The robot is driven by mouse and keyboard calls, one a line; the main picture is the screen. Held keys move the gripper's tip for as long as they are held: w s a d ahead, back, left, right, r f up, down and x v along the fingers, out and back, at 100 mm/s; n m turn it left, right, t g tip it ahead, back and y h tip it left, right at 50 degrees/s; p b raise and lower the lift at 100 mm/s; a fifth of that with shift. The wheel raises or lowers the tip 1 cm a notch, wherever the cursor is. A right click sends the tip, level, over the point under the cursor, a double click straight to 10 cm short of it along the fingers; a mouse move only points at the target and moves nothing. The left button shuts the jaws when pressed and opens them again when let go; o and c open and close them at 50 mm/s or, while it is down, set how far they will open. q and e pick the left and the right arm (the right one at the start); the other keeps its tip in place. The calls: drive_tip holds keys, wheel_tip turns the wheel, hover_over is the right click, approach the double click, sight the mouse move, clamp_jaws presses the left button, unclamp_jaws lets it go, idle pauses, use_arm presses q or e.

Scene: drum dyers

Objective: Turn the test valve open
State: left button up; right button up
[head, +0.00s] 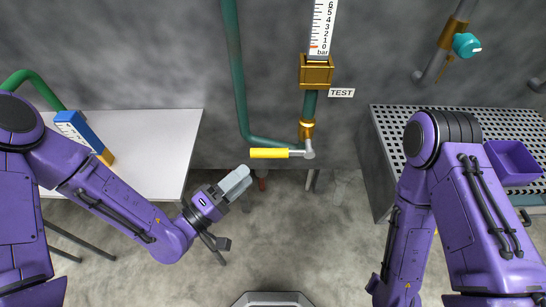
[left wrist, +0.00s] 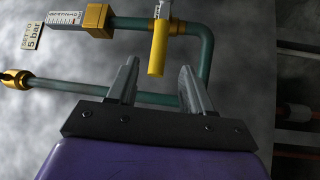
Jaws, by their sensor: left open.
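The test valve has a yellow lever handle (head: 268,153) that lies level, pointing left from a silver pivot (head: 308,150) at the foot of the green pipe. A TEST label (head: 341,92) is on the wall beside it. My left gripper (head: 240,178) is open and empty, a little below and left of the handle. In the left wrist view the yellow handle (left wrist: 158,48) shows beyond and between the two open fingers (left wrist: 159,68), with no contact visible. My right arm is at the right, but its gripper is outside the view.
A pressure gauge (head: 322,25) with a red mark near 0 sits above the valve. A "SET TO 5 bar" tag (left wrist: 32,40) is beside it. A white table (head: 160,140) stands left, a perforated bench (head: 395,125) with a purple bin (head: 513,162) right. Floor between is clear.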

sight(269, 153)
use_arm(q)
drive_tip(key=p+x, duration=0.1)
drive_tip(key=x, duration=0.8)
drive_tip(key=shift+w+r+p, duration=0.15)
drive_tip(key=shift+w+p, duration=0.2)
